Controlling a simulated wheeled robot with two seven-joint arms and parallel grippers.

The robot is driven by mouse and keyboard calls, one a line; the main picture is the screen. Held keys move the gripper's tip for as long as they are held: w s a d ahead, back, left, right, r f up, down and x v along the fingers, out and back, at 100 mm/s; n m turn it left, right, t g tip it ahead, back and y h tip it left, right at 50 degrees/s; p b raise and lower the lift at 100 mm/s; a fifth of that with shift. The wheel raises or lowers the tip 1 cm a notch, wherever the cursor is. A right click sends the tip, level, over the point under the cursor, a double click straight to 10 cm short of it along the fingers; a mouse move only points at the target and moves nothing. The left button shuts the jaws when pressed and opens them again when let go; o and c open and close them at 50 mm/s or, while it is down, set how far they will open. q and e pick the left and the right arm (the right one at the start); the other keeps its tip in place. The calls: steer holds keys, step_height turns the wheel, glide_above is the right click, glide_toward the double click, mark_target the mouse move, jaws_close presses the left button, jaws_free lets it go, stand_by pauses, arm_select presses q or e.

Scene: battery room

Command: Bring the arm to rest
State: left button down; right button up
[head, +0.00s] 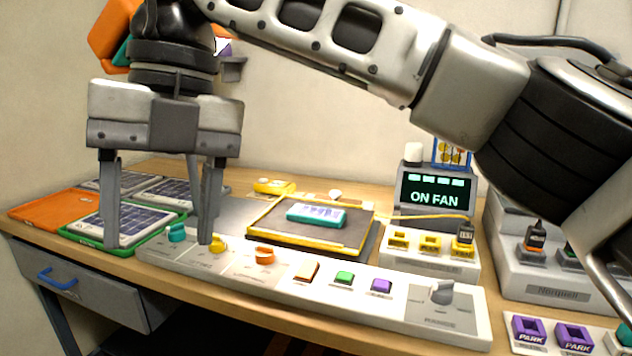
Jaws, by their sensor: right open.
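My right arm comes in from the right and crosses the upper part of the head view. Its gripper (158,240) points down at the left with its two fingers wide apart and nothing between them. One finger overlaps a small solar panel on a green tray (150,222). The other finger's tip is beside the yellow knob (218,243) on the long control panel (330,297); I cannot tell whether they touch. My left gripper is not in view.
The wooden desk holds a black mat with yellow edging (300,246), a display reading "ON FAN" (434,195), a row of yellow sockets (430,242) and purple PARK blocks (575,337). An orange board (45,208) lies at the left. A drawer (80,287) is below.

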steer(key=s+a+f+n+g+y, duration=0.2)
steer(key=s+a+f+g+y, duration=0.1)
steer(key=s+a+g+y, duration=0.25)
steer(key=w+d+m+t+y+p, duration=0.1)
steer(key=w+d+m+t+y, duration=0.3)
steer(key=m+y, duration=0.5)
steer(key=w+d+m+t+y, duration=0.35)
steer(key=w+m+y, duration=0.3)
steer(key=y, duration=0.45)
steer(key=w+d+f+m+t+h, duration=0.2)
steer(key=d+f+m+t+h, duration=0.15)
steer(key=m+t, duration=0.45)
steer(key=w+d+f+m+t+h, duration=0.2)
steer(key=w+f+m+t+h, duration=0.15)
steer(key=m+t, duration=0.45)
steer(key=s+d+f+m+t+h+p, duration=0.1)
steer(key=d+f+m+h, duration=0.4)
steer(key=f, duration=0.3)
steer(key=s+d+f+m+t+h, duration=0.1)
steer(key=s+d+f+m+h, duration=0.15)
steer(key=d+f+h, duration=0.4)
steer(key=s+d+f+m+g+h, duration=0.1)
steer(key=s+d+f+g+h, duration=0.1)
steer(key=s+f, duration=0.4)
steer(key=s+d+f+m+g+h, duration=0.2)
steer(key=s+d+f+g, duration=0.3)
steer(key=f, duration=0.6)
steer(key=shift+s+d+f+h, duration=0.45)
steer(key=shift+s+h, duration=0.25)
steer(key=shift+s, duration=0.45)
